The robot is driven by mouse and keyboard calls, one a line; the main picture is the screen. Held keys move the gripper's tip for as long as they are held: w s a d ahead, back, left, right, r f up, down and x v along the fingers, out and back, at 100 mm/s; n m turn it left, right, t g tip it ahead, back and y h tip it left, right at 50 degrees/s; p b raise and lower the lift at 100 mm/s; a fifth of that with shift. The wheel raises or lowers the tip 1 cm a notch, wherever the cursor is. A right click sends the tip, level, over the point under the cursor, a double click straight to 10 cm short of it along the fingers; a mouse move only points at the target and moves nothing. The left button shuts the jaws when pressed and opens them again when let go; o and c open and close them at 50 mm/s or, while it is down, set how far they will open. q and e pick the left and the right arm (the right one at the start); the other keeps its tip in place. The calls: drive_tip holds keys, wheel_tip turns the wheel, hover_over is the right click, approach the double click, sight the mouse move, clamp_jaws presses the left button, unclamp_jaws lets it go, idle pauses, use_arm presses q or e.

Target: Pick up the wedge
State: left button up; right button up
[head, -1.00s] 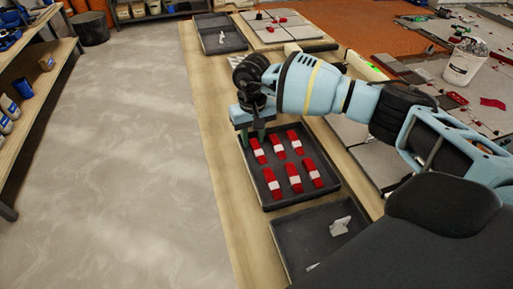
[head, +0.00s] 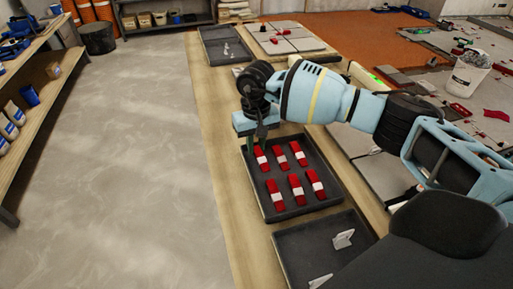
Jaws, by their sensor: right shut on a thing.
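Several red wedges with pale bands lie in two rows in a dark tray (head: 309,211) on the wooden bench. My right gripper (head: 256,145) points down over the tray's far left corner. It is shut on the far left wedge (head: 261,159), whose far end is at the fingertips. That wedge still appears low in the tray; I cannot tell whether it touches the bottom. The other wedges, such as the far middle one (head: 281,156), lie free beside it. My left gripper is not in view.
A second dark tray (head: 290,251) with grey-white clips (head: 343,239) stands nearer. Another dark tray (head: 222,58) is at the far end of the bench. Tiles (head: 288,41) and a white bucket (head: 467,75) lie beyond. The floor on the left is clear.

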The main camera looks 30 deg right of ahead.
drive_tip(key=shift+d+r, duration=0.25)
drive_tip(key=shift+r, duration=0.85)
drive_tip(key=d, duration=0.4)
drive_tip(key=d+b, duration=0.1)
drive_tip(key=d, duration=0.4)
drive_tip(key=d+r+b, duration=0.1)
drive_tip(key=d, duration=0.4)
drive_tip(key=shift+s+r, duration=0.1)
drive_tip(key=shift+s, duration=0.3)
drive_tip(key=shift+d+r, duration=0.1)
drive_tip(key=shift+d, duration=0.65)
